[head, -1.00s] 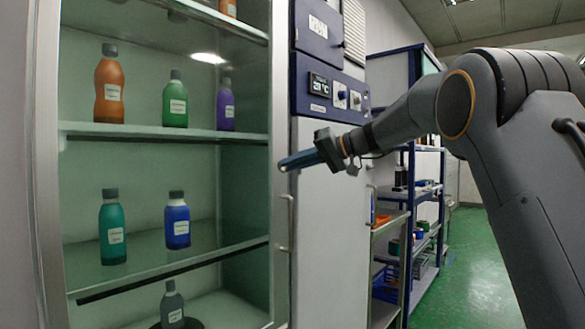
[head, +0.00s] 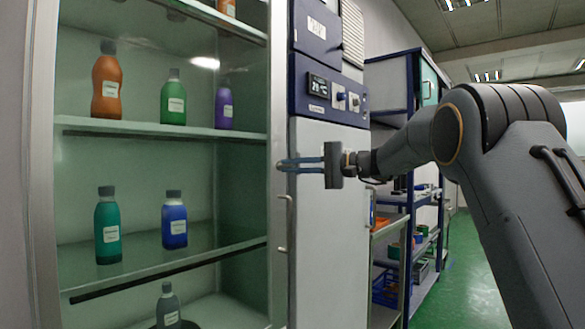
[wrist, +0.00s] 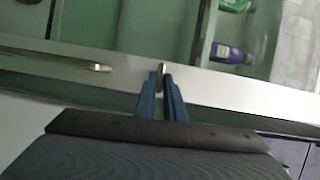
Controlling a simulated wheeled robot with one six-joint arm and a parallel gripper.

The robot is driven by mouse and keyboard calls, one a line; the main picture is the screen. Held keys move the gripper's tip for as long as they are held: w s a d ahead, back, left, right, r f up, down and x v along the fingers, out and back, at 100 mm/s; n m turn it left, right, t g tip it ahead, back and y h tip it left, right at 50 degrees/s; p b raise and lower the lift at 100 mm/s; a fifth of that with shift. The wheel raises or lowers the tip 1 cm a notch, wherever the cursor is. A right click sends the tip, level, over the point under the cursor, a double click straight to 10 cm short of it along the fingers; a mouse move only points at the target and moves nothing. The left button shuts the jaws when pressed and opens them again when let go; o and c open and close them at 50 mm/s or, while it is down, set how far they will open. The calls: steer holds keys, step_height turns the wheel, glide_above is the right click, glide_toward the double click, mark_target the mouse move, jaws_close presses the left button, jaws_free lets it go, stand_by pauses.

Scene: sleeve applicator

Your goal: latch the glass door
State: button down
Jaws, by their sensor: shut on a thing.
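The glass door (head: 279,100) of the cabinet has a pale metal frame, and it looks closed, its right edge beside the white panel. A bar handle (head: 285,222) is on that frame and also shows in the wrist view (wrist: 75,62). My gripper (head: 281,164) is at the frame just above the handle, its blue fingers pointing left. In the wrist view, the fingers (wrist: 160,84) are shut on a small metal latch (wrist: 161,70) on the door frame. The fingertips hide most of the latch, so I cannot tell which way it is turned.
Several bottles, such as an orange one (head: 106,85) and a blue one (head: 174,222), stand on shelves behind the glass. A control panel (head: 330,92) is above my gripper. A blue-framed rack (head: 412,200) and open green floor (head: 470,265) are at right.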

steer(key=shift+m, duration=0.4)
steer(key=c, duration=1.8)
jaws_free()
steer(key=shift+c, duration=0.2)
steer(key=b+v, duration=0.1)
steer(key=v, duration=0.7)
steer(key=shift+f, duration=0.15)
